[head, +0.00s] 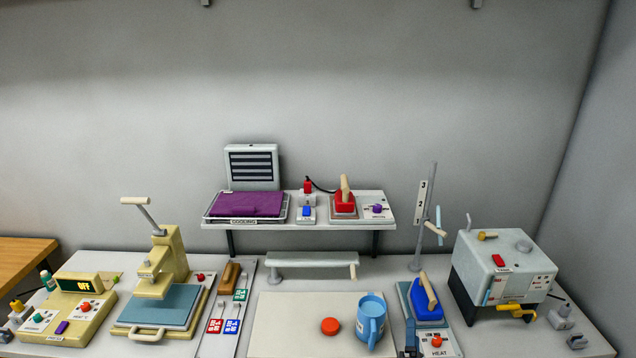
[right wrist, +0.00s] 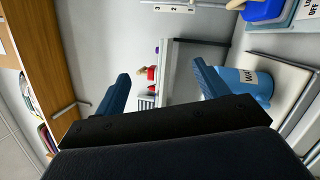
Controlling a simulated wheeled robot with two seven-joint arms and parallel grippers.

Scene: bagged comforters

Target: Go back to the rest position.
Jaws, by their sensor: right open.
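My right gripper (head: 410,338) shows only as a small dark shape at the bottom edge of the head view, just right of the blue mug (head: 371,318). In the right wrist view my right gripper (right wrist: 160,84) has its two blue fingers wide apart, with nothing between them. The labelled blue mug (right wrist: 262,88) shows there beyond the right-hand finger, which partly covers it. Whether gripper and mug touch is hard to tell. My left gripper is in neither view.
A pale board (head: 285,325) holds a red-orange disc (head: 330,326) and the mug. A blue iron (head: 427,297) and a grey heater box (head: 505,265) stand right. A beige press (head: 165,270) stands left. A raised shelf (head: 285,222) is behind.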

